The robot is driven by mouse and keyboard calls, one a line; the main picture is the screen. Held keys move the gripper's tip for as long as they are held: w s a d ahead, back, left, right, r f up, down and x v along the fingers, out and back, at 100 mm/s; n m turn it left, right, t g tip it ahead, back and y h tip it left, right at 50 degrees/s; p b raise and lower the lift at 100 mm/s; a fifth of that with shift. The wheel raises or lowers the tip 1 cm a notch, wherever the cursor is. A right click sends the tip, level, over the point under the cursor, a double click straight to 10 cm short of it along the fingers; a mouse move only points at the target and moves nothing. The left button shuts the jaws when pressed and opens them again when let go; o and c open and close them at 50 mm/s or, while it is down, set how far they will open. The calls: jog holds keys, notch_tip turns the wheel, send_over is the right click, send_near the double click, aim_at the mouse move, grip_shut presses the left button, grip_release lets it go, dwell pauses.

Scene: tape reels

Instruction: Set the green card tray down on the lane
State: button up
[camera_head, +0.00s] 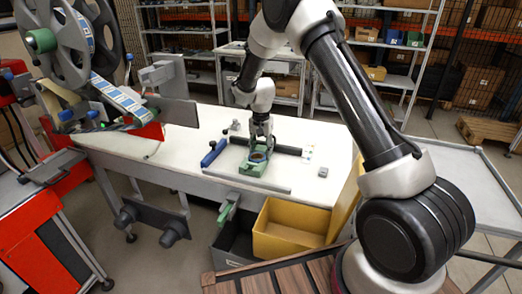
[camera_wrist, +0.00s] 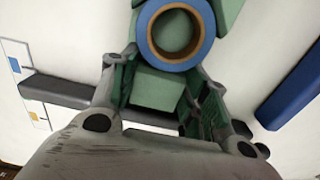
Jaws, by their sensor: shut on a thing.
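The green card tray (camera_head: 250,169) is over the white tabletop, near its front edge; it also shows in the wrist view (camera_wrist: 157,88). A blue ring with a tan inner rim (camera_wrist: 151,35) lies on the tray. My gripper (camera_head: 261,142) reaches down from above and is shut on a raised green block of the tray, with a finger on each side in the wrist view (camera_wrist: 158,95). I cannot tell whether the tray touches the surface. No marked lane is clear; the white tabletop (camera_head: 180,160) lies around the tray between a blue bar and a black bar.
The blue bar (camera_head: 214,153) lies left of the tray, the black bar (camera_head: 287,150) to its right. A small grey block (camera_head: 323,171) sits further right. A yellow bin (camera_head: 290,228) stands below the front edge. Reel machinery (camera_head: 75,50) occupies the left.

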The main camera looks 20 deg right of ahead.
jog(key=o, duration=1.1)
jog(key=shift+f, duration=0.1)
notch_tip(320, 180, up, 12)
jog(key=shift+r, duration=0.2)
jog(key=s+d+r+n+t, duration=0.1)
jog(key=s+d+r+n, duration=0.1)
jog(key=s+d+r, duration=0.5)
jog(key=s+d+r+n+t, duration=0.1)
jog(key=s+d+r, duration=0.1)
jog(key=s+r, duration=0.75)
jog(key=s+d+n, duration=0.1)
jog(key=s+d, duration=0.1)
jog(key=s, duration=0.5)
jog(key=s+d+r+n+t, duration=0.1)
jog(key=s+d, duration=0.1)
jog(key=s, duration=0.6)
jog(key=s+d+r+n+t, duration=0.1)
jog(key=s+d, duration=0.1)
jog(key=s, duration=0.5)
jog(key=shift+s+n, duration=0.3)
jog(key=shift+n, duration=0.1)
